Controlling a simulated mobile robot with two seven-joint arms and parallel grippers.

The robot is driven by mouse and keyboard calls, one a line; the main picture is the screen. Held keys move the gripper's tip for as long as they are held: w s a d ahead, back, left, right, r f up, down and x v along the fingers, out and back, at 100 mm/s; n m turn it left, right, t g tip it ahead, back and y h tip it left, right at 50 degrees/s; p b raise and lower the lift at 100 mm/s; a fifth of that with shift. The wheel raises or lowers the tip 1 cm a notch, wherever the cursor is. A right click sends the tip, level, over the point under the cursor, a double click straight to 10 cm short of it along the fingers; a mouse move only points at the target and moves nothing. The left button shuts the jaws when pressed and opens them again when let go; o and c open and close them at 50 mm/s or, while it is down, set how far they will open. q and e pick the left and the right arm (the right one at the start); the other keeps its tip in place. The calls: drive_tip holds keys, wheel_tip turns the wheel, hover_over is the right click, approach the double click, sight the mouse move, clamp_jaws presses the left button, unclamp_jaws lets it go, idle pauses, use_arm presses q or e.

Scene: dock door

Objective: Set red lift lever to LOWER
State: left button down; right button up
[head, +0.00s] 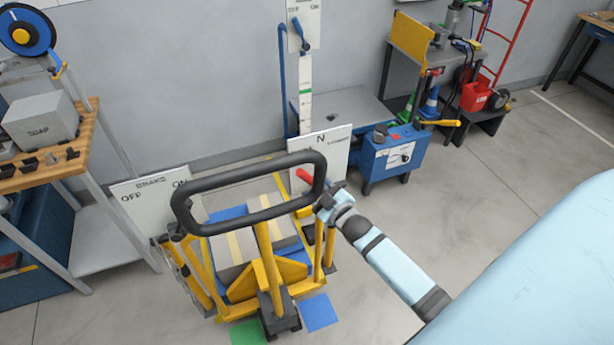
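The red lift lever (304,176) shows as a short red grip beside the right end of the black loop handle (250,213) of a yellow pallet truck. A white label plate (322,150) stands behind it with a clear N; its smaller lettering is too small to read, and its lower part is hidden. My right gripper (322,203) is just below and to the right of the red lever, close to the loop handle. I cannot tell whether it touches either, and its fingers are too small to judge. My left gripper is not in view.
A second plate (150,196) marked OFF and ON stands left of the truck. A blue box (393,156) stands behind right. Green (248,332) and blue (319,313) squares mark the floor.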

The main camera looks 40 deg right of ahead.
sight(310, 181)
drive_tip(key=w, duration=0.5)
clamp_jaws()
